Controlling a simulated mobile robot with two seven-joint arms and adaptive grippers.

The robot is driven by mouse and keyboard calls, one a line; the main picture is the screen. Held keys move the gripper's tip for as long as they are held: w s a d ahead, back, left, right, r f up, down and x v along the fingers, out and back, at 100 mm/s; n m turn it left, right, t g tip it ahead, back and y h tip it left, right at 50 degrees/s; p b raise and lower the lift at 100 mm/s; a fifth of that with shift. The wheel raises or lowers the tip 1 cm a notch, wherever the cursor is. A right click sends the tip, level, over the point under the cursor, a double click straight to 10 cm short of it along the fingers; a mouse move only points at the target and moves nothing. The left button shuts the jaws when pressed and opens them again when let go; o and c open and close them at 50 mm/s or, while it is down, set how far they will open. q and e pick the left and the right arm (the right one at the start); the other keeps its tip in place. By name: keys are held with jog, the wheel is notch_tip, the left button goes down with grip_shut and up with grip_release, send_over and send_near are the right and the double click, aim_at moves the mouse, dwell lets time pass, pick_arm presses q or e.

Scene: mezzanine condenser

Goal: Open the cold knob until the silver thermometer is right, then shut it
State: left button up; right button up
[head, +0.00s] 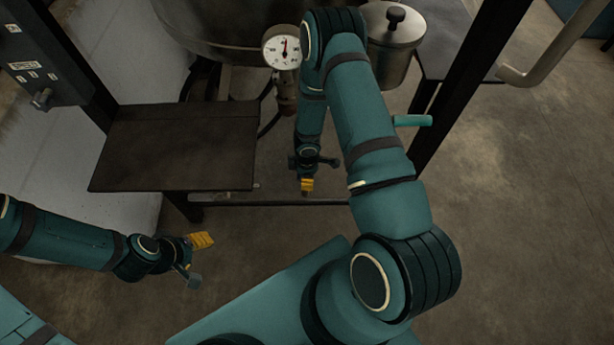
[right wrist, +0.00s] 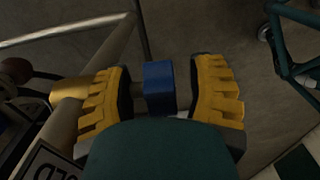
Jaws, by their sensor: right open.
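A blue knob (right wrist: 160,87) sits between the two yellow fingers of my right gripper (right wrist: 161,92) in the right wrist view, with a narrow gap on each side. My right gripper also shows in the head view (head: 307,186), low under the vessel, where the knob cannot be made out. A round white dial thermometer with a silver rim (head: 283,47) stands at the vessel's front; its needle points about straight up, and the figures are too small to read. My left gripper (head: 200,258) is at the lower left, away from the knob; its jaw state is unclear.
A dark shelf (head: 180,147) lies left of my right gripper. A lidded metal pot (head: 396,45) stands on the right behind my right arm. A dark post (head: 466,80) rises at the right. A lettered plate (right wrist: 55,162) is partly seen by the pipe. The right floor is clear.

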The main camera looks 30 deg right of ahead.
grip_shut()
jog(key=shift+a+r+g+h+p, duration=0.1)
jog(key=shift+r+g+h+p, duration=0.15)
jog(key=shift+h+p, duration=0.45)
jog(key=shift+f+g+h, duration=0.15)
jog(key=shift+g+h, duration=0.1)
jog(key=shift+h, duration=0.05)
jog(key=shift+f+g+h, duration=0.1)
jog(key=shift+g+h, duration=0.2)
jog(key=shift+g+h+b, duration=0.4)
jog(key=shift+h+b, duration=0.1)
jog(key=shift+h, duration=0.2)
